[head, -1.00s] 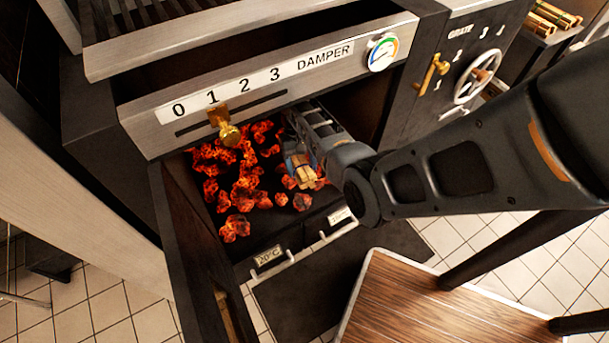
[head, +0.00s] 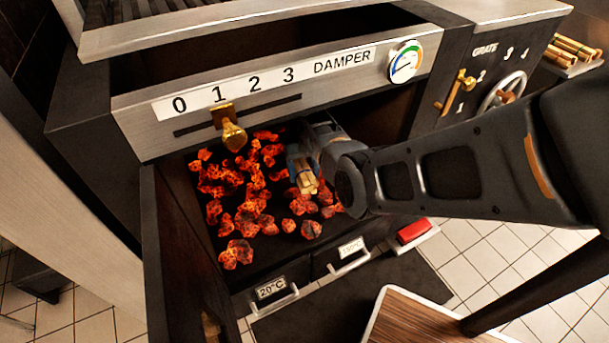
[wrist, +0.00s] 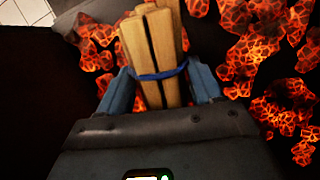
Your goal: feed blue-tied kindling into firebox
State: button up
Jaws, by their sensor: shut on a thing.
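The blue-tied kindling bundle (wrist: 155,50) is pale sticks with a blue band around them, seen close in the wrist view. My gripper (wrist: 158,88) is shut on it, one blue finger on each side. In the head view the bundle (head: 307,181) is inside the firebox (head: 210,255), over its right part, close to the glowing coals (head: 245,205). I cannot tell whether it touches the coals. My gripper (head: 304,166) shows there partly, with my wrist and forearm reaching in from the right.
The firebox door (head: 180,240) hangs open at the left. Above the opening is the damper panel with a brass knob (head: 233,135) and gauge (head: 405,61). Two labelled drawers (head: 345,258) and a red pedal (head: 413,231) are below. More wood bundles (head: 575,50) lie at upper right.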

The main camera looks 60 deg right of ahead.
jog(key=o, duration=1.3)
jog(key=p+v, duration=0.2)
jog(key=v, duration=0.6)
jog(key=shift+s, duration=0.1)
